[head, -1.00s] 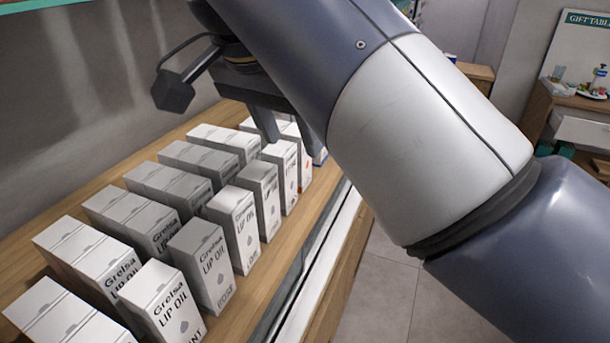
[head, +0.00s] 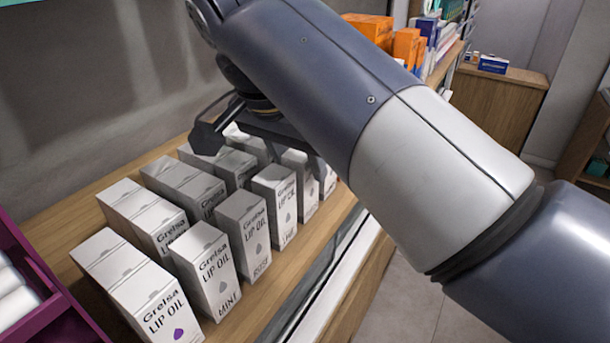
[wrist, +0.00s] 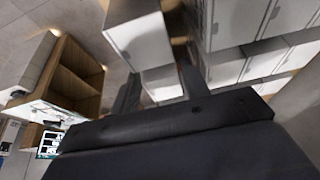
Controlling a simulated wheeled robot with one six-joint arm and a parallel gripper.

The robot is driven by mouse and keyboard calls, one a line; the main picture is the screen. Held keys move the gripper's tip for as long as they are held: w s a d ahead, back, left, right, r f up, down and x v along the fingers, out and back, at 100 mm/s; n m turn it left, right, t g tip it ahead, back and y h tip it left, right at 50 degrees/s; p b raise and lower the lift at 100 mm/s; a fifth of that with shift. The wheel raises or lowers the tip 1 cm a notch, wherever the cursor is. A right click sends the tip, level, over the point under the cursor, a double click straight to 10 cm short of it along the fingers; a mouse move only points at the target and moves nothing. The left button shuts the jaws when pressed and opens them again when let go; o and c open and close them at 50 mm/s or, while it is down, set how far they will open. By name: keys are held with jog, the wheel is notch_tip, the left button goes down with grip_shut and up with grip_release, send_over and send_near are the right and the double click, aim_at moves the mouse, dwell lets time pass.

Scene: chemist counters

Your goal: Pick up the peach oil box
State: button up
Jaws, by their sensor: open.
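White Grelsa lip oil boxes stand upright in rows on a wooden shelf. The near fronts show mint (head: 208,282) and rose (head: 244,240); a purple-drop box (head: 158,305) is nearest. I cannot read peach on any front, so I cannot tell which box is the peach oil one. My gripper (head: 296,150) is open over the far end of the rows, one finger beside a far front box (head: 300,185); the arm and gripper partly hide the boxes there. In the wrist view my gripper (wrist: 158,78) has a white box (wrist: 141,42) ahead of and between its fingers, without clear contact.
More white boxes (wrist: 240,20) crowd close to the right in the wrist view. A purple tray (head: 40,290) stands at the near left. Orange boxes (head: 405,45) stand beyond my arm. A grey wall (head: 90,90) rises behind the shelf; floor (head: 395,300) is open in front.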

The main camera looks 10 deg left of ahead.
jog(key=shift+p+x, duration=0.35)
jog(key=shift+x, duration=1.8)
jog(key=shift+a, duration=0.15)
jog(key=shift+c, duration=0.4)
jog(key=c, duration=0.7)
jog(key=shift+o, duration=0.2)
jog(key=shift+r, duration=0.2)
